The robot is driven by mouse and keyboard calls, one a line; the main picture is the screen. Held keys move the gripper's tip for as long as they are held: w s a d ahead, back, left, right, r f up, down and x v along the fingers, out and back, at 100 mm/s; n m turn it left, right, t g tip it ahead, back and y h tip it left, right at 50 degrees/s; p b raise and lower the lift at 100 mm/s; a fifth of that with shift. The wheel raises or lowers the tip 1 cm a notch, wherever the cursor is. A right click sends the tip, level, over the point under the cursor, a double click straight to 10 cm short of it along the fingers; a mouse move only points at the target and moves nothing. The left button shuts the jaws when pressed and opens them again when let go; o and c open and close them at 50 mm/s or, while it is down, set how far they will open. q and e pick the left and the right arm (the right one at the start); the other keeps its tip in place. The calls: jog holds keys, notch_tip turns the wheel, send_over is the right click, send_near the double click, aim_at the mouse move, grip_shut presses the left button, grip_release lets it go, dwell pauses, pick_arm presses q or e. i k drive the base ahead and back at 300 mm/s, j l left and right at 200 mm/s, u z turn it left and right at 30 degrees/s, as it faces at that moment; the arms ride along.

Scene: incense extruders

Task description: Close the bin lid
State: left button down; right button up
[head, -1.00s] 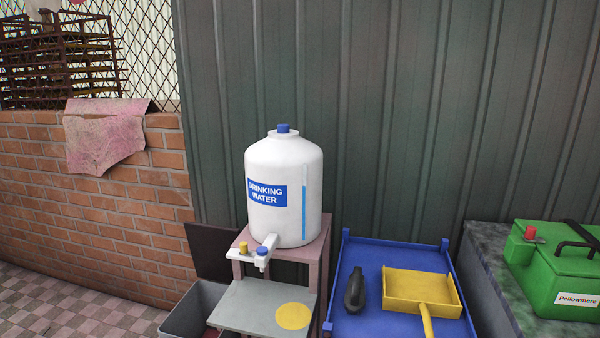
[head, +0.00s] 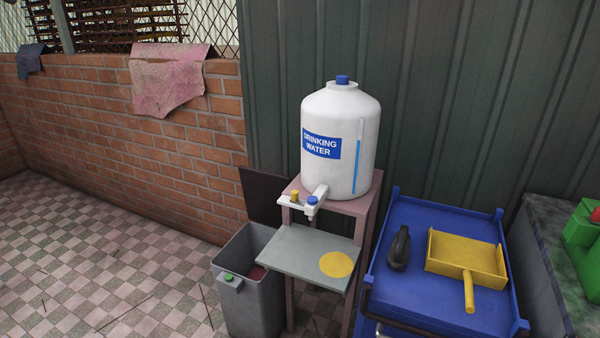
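A grey bin (head: 250,300) stands on the floor left of the water stand. Its dark lid (head: 262,195) is open, standing up at the back of the bin near the wall. A green button or pedal-like piece (head: 229,277) sits on a grey tab at the bin's front rim. Something reddish shows inside the bin. The stand's grey shelf hides part of the bin's right side. Neither of my grippers is in the head view.
A white drinking water container (head: 340,150) stands on a pinkish stand (head: 360,207) with a grey shelf (head: 300,252). A blue cart (head: 420,300) at right holds a yellow dustpan (head: 466,255) and a dark object (head: 399,248).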

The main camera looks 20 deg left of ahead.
aim_at(261, 189)
jog(key=i+j+z, duration=0.1)
jog(key=j+z, duration=0.95)
jog(key=j, duration=0.15)
